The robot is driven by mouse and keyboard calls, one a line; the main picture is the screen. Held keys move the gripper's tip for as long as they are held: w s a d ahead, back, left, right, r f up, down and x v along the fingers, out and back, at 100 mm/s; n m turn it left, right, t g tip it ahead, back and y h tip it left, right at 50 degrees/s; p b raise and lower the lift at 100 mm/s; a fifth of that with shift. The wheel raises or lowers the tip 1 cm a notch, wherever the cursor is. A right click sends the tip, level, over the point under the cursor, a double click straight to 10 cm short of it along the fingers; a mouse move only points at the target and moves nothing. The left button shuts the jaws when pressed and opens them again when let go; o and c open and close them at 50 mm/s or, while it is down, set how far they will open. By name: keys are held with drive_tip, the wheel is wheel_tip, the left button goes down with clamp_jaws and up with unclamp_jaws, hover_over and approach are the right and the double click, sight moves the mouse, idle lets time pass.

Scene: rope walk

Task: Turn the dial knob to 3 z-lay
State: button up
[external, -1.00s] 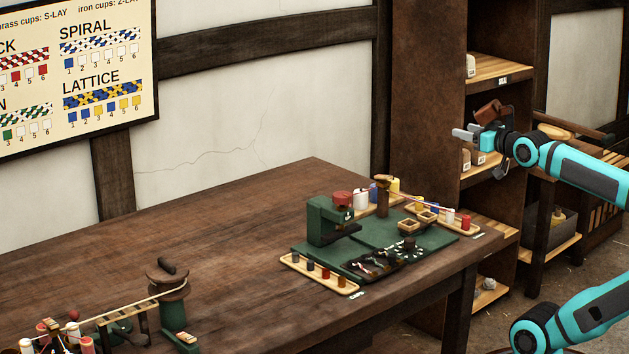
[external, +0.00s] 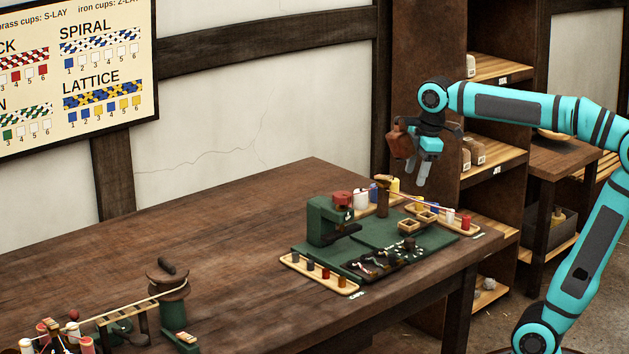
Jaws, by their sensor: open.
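A green machine (external: 322,222) stands on a green mat on the table, with a red round part (external: 342,198) on its top. This red part may be the dial knob; any marks or numbers on it are too small to read. My gripper (external: 417,180) is open and empty, fingers pointing down, in the air. In the picture it is above and to the right of the green machine, apart from it.
The dark wooden table (external: 200,240) is clear at its middle left. Around the machine are a front tray (external: 318,275) of small spools, a black tray (external: 385,264) of small parts and a wooden post (external: 382,198). Shelves (external: 499,66) stand behind at right.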

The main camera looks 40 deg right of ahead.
sight(409, 239)
drive_tip(key=f+g, duration=0.1)
drive_tip(key=f, duration=0.4)
drive_tip(key=a+f+n, duration=0.1)
drive_tip(key=f, duration=0.5)
drive_tip(key=s+a+f+n+g+h, duration=0.1)
drive_tip(key=f, duration=0.5)
drive_tip(key=shift+a+f+g, duration=0.2)
drive_tip(key=shift+g, duration=0.1)
drive_tip(key=shift+c, duration=0.4)
drive_tip(key=c, duration=0.9)
